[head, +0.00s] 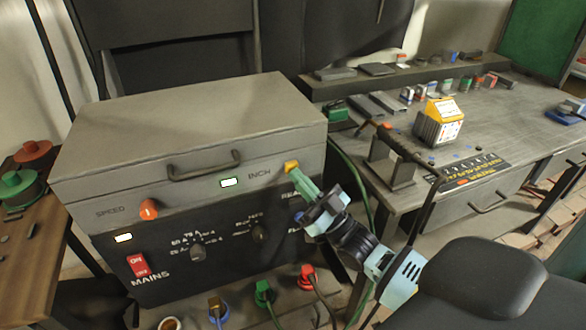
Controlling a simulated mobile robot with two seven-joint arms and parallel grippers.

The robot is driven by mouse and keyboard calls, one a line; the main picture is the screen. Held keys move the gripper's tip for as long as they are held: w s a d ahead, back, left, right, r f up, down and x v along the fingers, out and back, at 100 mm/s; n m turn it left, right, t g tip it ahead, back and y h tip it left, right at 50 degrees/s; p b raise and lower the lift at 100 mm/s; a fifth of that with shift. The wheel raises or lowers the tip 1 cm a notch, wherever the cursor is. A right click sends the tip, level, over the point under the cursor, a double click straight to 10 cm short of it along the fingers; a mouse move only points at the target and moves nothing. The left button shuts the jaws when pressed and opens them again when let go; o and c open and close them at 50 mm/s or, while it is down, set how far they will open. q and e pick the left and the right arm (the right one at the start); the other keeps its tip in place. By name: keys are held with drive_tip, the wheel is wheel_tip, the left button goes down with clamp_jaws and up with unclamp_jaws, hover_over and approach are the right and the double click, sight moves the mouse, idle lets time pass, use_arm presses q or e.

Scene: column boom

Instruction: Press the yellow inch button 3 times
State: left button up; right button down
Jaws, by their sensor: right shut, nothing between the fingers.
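The yellow inch button (291,167) is on the upper front panel of a grey control box (190,115), right of the word INCH. My right gripper (298,178) is shut and empty, its green fingertips at the lower edge of the button. The fingertips partly cover the button, and I cannot tell whether they touch it or whether it is pressed in. My left gripper is not in view.
Cable plugs, such as a red one (307,274), sit below. A cluttered workbench (520,125) stands right.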

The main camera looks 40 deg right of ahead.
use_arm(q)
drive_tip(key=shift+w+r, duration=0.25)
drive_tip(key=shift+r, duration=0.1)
use_arm(e)
drive_tip(key=shift+s+a, duration=0.15)
drive_tip(key=shift+s, duration=0.55)
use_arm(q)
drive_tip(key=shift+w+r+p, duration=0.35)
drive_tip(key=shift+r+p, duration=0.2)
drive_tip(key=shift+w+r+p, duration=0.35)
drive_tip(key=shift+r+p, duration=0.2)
use_arm(e)
drive_tip(key=s, duration=0.2)
drive_tip(key=s+a, duration=0.1)
drive_tip(key=s, duration=0.1)
drive_tip(key=shift+s+a, duration=0.1)
drive_tip(key=shift+s, duration=0.3)
